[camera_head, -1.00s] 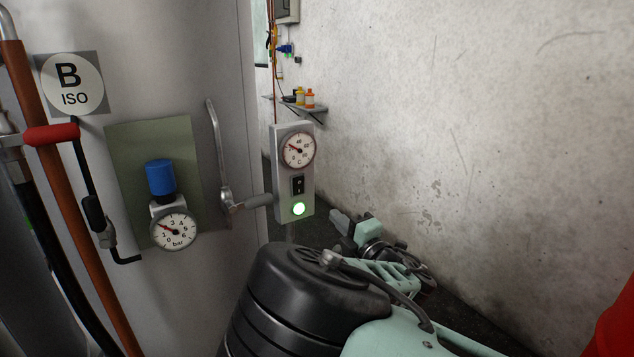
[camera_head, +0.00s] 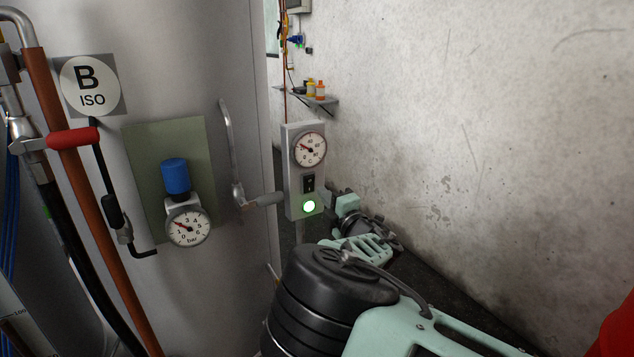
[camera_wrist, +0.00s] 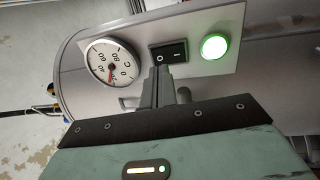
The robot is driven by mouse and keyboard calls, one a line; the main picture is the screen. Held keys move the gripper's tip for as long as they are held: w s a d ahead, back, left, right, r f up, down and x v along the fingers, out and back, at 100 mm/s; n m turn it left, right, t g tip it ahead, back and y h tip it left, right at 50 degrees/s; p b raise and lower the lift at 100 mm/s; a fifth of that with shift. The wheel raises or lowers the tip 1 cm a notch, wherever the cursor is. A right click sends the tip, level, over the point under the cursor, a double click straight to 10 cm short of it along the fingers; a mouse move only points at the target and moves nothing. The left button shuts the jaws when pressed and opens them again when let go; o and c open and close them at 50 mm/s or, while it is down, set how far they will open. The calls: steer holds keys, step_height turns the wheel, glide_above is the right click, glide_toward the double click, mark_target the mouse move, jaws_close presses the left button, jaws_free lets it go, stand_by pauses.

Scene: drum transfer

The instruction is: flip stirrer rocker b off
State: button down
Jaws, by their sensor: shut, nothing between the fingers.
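The black stirrer rocker (camera_head: 308,183) sits on a narrow grey panel (camera_head: 291,165), between a round temperature gauge (camera_head: 310,149) and a lit green lamp (camera_head: 309,206). In the wrist view the rocker (camera_wrist: 178,52) shows O and I marks, with the gauge (camera_wrist: 112,61) to its left and the lit lamp (camera_wrist: 214,47) to its right. My gripper (camera_wrist: 160,70) is shut and empty. Its fingertips overlap the rocker's lower edge at the O end; I cannot tell whether they touch. In the head view my gripper (camera_head: 333,196) is at the panel's right side, its tips hard to make out.
A grey lever handle (camera_head: 265,200) sticks out left of the panel. A small shelf with bottles (camera_head: 318,98) is behind. A bare wall stands at right.

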mark_target(311, 180)
steer(key=shift+p+x, duration=0.65)
steer(key=shift+x, duration=1.4)
steer(key=shift+w+a+r+g+h+p, duration=0.15)
steer(key=shift+w+r+g+h+p, duration=0.15)
steer(key=shift+r+g+p, duration=0.15)
steer(key=shift+s+f, duration=0.1)
steer(key=shift+f, duration=0.1)
steer(key=shift+r, duration=0.1)
